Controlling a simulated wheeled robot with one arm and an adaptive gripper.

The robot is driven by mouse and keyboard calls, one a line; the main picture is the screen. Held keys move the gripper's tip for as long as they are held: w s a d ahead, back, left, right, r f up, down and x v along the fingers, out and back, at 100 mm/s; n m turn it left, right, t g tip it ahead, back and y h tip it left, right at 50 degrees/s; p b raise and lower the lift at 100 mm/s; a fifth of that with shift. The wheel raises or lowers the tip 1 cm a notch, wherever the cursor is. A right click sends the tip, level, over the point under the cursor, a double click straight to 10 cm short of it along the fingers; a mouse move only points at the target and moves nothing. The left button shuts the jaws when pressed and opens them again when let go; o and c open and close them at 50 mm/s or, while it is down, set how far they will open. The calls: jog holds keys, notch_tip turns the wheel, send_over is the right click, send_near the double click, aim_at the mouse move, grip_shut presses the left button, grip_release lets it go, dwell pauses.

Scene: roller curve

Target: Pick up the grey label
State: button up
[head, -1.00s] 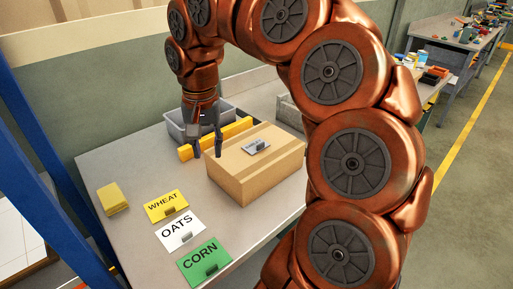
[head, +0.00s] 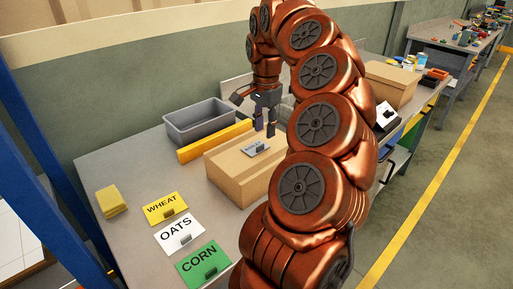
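The grey label (head: 256,148) lies on top of a closed cardboard box (head: 233,178) on the workbench, with a raised tab on it. Its lettering is too small to read. My gripper (head: 265,132) points down near the box's far edge, just behind and slightly right of the label in the picture. Its two fingers are apart with nothing visible between them. The height of the fingertips over the box is hard to judge.
Yellow WHEAT (head: 166,208), white OATS (head: 179,234) and green CORN (head: 203,264) cards lie front left on the bench, near a yellow stack (head: 111,201). A yellow bar (head: 214,141) and grey bin (head: 200,123) stand behind the box. Another cardboard box (head: 392,84) is at right.

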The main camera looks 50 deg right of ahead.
aim_at(263, 144)
jog(key=shift+w+d+f+p, duration=0.15)
jog(key=shift+f+p, duration=0.35)
jog(key=shift+f, duration=0.65)
jog(key=shift+w+a+f+p, duration=0.1)
jog(key=shift+w+f+p, duration=0.3)
jog(key=shift+f, duration=0.75)
jog(key=shift+s+f, duration=0.1)
jog(key=shift+f, duration=0.65)
jog(key=shift+c, duration=0.4)
grip_shut()
